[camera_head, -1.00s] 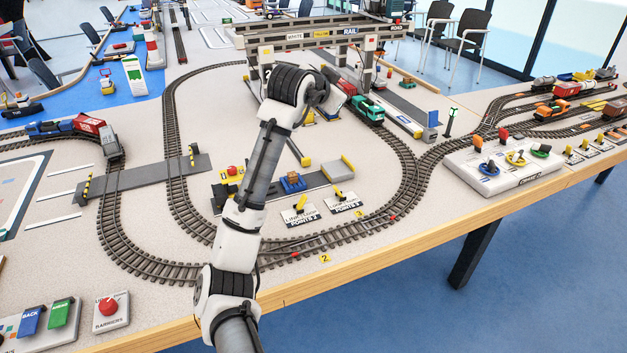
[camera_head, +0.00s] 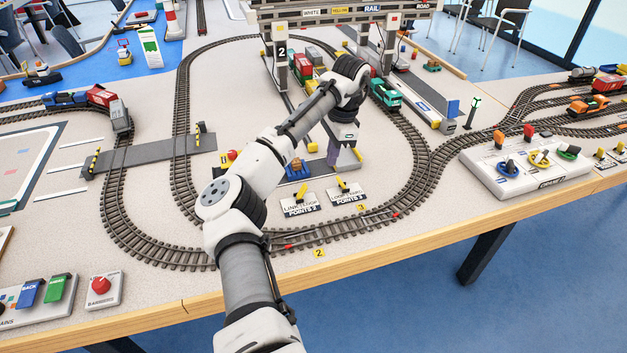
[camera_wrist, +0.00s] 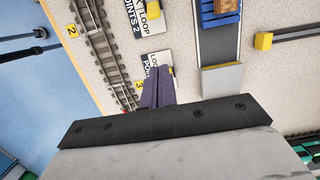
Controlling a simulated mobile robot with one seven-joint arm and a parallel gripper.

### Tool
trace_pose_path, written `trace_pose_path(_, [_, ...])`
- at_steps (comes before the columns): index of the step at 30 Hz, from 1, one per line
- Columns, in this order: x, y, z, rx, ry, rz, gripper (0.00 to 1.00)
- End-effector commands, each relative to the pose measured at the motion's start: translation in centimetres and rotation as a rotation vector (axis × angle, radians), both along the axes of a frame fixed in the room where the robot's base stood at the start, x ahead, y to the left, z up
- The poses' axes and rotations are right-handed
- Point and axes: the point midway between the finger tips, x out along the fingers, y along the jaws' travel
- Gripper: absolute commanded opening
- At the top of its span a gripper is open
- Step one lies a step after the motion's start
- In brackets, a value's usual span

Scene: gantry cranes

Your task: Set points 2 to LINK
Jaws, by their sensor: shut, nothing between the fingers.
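The points 2 plate (camera_head: 299,206) lies on the table inside the loop track. Its yellow lever (camera_head: 301,195) leans to the right in the head view. In the wrist view, the points 2 plate (camera_wrist: 131,17) and its lever (camera_wrist: 152,9) are at the top edge, partly cut off. The points 3 plate (camera_head: 345,197) with its own yellow lever (camera_head: 343,187) is just to the right. My gripper (camera_head: 332,159) is shut and empty, above and behind the two plates. In the wrist view its purple fingers (camera_wrist: 163,76) partly cover the points 3 plate (camera_wrist: 158,60).
Loop track (camera_head: 330,233) curves in front of the plates. A blue block (camera_head: 297,172) sits on a grey strip behind them. The gantry crane (camera_head: 370,22) stands farther back. A control box with knobs (camera_head: 525,172) is at the right.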

Motion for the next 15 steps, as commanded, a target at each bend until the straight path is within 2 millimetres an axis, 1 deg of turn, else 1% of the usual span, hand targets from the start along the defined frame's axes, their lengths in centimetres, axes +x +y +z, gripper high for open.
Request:
trace_pose_path(5, [0.0,0.0,-0.1,-0.002,-0.002,0.000,0.00])
trace_pose_path(8, [0.0,0.1,-0.7,-0.002,-0.002,0.001,0.00])
trace_pose_path(11, [-0.1,0.3,-2.0,-0.002,-0.001,0.002,0.00])
trace_pose_path(14, [-0.2,0.7,-3.8,-0.001,-0.001,0.002,0.00])
trace_pose_path(15, [-0.2,0.8,-4.7,-0.001,-0.001,0.002,0.00])
